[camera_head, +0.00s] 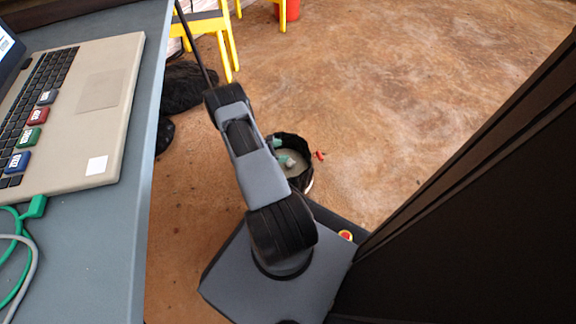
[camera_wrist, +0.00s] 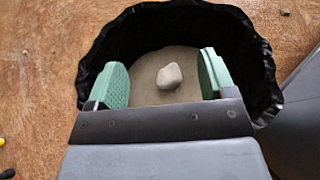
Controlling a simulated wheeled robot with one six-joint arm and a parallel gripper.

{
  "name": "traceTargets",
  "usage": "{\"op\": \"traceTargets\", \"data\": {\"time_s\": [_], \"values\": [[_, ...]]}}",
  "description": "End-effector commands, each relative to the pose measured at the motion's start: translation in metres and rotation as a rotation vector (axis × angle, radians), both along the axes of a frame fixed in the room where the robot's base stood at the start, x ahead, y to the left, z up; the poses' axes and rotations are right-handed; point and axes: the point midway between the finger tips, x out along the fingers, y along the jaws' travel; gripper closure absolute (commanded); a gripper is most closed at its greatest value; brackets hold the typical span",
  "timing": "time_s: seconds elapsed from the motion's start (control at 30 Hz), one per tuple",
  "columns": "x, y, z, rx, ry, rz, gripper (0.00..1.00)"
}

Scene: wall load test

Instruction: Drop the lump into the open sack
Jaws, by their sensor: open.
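The open sack (camera_wrist: 265,70) is black with a crumpled rim and holds a grey-beige floor or fill. It stands on the floor beside my base in the head view (camera_head: 305,181). The lump (camera_wrist: 170,76) is pale grey and rounded, and shows inside the sack's outline, between my fingers in the wrist picture. My gripper (camera_wrist: 164,80) is open, with its two green-padded fingers apart and a gap on each side of the lump. It also shows over the sack in the head view (camera_head: 283,152). Whether the lump rests on the fill I cannot tell for sure.
A small red object (camera_head: 320,155) lies on the floor just right of the sack. A grey table (camera_head: 145,130) with a laptop (camera_head: 110,75) is at the left. A dark panel (camera_head: 480,200) fills the right. Yellow chairs (camera_head: 228,50) stand behind; open brown floor lies beyond.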

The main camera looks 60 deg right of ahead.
Motion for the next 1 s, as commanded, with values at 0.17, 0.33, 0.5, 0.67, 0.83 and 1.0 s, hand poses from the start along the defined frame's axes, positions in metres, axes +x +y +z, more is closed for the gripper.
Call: {"op": "traceTargets", "data": {"time_s": [0.17,0.33,0.5,0.67,0.83,1.0], "values": [[0.021,0.028,0.018,-0.001,0.0,0.003,0.24],[0.035,0.047,0.027,0.0,-0.001,0.002,0.24],[0.044,0.059,0.032,-0.001,0.0,0.001,0.24],[0.046,0.063,0.033,-0.001,0.0,-0.001,0.24],[0.047,0.063,0.033,-0.001,0.0,-0.002,0.24],[0.047,0.063,0.033,-0.001,0.0,-0.001,0.24]]}}
